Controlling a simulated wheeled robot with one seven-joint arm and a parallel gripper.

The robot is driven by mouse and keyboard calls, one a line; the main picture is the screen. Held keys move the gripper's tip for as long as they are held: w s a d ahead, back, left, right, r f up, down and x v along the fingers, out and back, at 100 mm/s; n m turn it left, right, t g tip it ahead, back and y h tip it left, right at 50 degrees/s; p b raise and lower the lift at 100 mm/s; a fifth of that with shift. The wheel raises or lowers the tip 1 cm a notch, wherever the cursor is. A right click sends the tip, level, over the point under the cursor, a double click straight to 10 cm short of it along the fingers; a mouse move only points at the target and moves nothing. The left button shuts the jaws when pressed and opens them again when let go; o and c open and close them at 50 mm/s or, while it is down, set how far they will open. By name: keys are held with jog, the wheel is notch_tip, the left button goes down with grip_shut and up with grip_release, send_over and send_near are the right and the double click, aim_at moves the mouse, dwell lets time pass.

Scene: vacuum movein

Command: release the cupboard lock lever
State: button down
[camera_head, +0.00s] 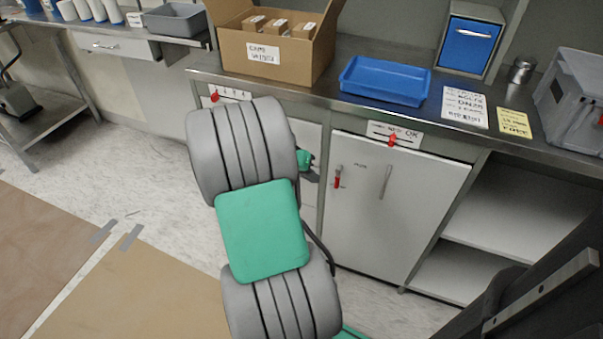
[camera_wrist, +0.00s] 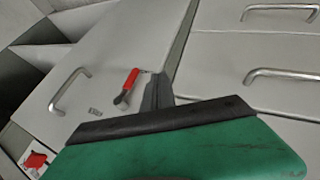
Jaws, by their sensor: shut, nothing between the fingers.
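The white cupboard door (camera_head: 394,206) carries a red lock lever (camera_head: 337,182) near its upper left edge. The lever's red grip hangs down from a small metal mount. It also shows in the wrist view (camera_wrist: 130,80), where the scene appears turned nearly upside down. My gripper (camera_wrist: 157,88) has its dark fingers together and empty, just beside the lever in that view. A narrow gap seems to separate them; contact cannot be told. In the head view my gripper (camera_head: 311,177) is mostly hidden behind my own arm, left of the lever.
A vertical bar handle (camera_head: 385,182) is on the same door. A red pointer (camera_head: 392,139) on a label sits above it. Drawers with bar handles (camera_wrist: 282,74) adjoin the door. Open shelves (camera_head: 490,230) are to the right. A blue tray (camera_head: 385,81) and an open carton (camera_head: 262,58) stand on the counter.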

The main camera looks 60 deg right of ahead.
aim_at(336, 172)
jog(key=s, duration=0.1)
jog(key=s+d, duration=0.1)
jog(key=s, duration=0.1)
jog(key=shift+s+d, duration=0.25)
jog(key=shift+s, duration=0.15)
